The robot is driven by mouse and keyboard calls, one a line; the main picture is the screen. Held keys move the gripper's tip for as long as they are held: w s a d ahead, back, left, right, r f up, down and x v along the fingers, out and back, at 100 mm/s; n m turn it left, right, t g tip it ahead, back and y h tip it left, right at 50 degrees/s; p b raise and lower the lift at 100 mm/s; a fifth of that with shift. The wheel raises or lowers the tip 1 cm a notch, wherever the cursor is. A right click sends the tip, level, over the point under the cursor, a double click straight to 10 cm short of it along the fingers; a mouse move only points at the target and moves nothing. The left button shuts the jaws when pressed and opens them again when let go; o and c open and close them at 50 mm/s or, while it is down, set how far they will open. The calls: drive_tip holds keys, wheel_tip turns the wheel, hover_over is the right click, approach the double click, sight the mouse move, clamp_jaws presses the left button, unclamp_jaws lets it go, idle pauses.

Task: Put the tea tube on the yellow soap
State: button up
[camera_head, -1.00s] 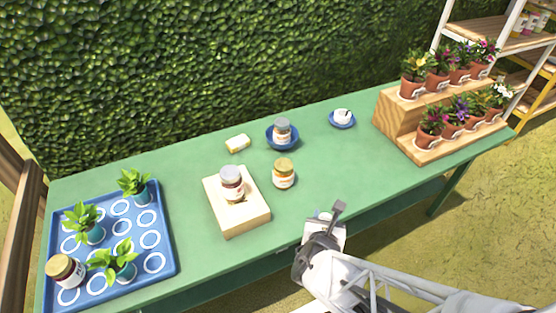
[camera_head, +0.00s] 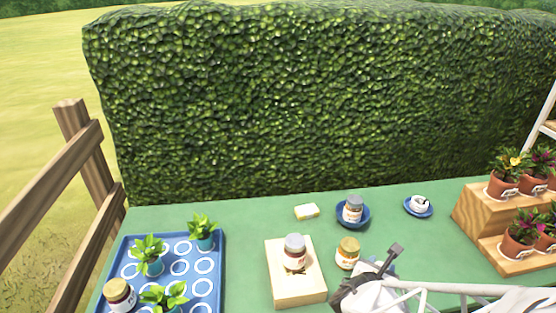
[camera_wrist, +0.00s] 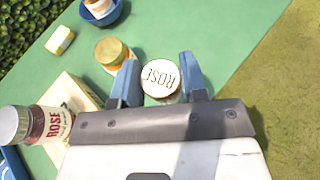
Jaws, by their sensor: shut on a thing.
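The yellow soap (camera_head: 306,211) is a small pale-yellow block lying on the green table, left of a blue saucer; it also shows at upper left in the wrist view (camera_wrist: 60,40). In the head view my gripper (camera_head: 378,264) is at the table's front, right of a yellow-lidded jar; the soap is farther back and left.
A yellow-lidded jar (camera_head: 347,253) stands beside my gripper. A grey-lidded jar (camera_head: 294,253) stands on a wooden block (camera_head: 290,290). A jar sits on the blue saucer (camera_head: 366,222). A blue plant tray (camera_head: 217,262) is left, a stepped flower stand (camera_head: 478,217) right.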

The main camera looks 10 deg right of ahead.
drive_tip(key=w+a+r+m+g+h, duration=0.1)
drive_tip(key=w+r, duration=0.2)
drive_tip(key=w, duration=0.8)
drive_tip(key=w+a+r+m+g+h, duration=0.1)
drive_tip(key=w+r, duration=0.2)
drive_tip(key=w, duration=0.7)
drive_tip(key=w+a+f+m+g, duration=0.1)
drive_tip(key=w+a, duration=0.2)
drive_tip(key=w, duration=0.6)
drive_tip(key=w+a+f+m, duration=0.1)
drive_tip(key=w+a, duration=0.3)
drive_tip(key=w, duration=0.5)
drive_tip(key=shift+w+f+g+h, duration=0.2)
drive_tip(key=shift+f+g+h, duration=0.2)
drive_tip(key=shift+f, duration=0.1)
drive_tip(key=shift+a+f, duration=0.1)
wheel_tip(320, 180, down, 6)
drive_tip(key=shift+f, duration=1.9)
drive_tip(key=shift+f, duration=0.15)
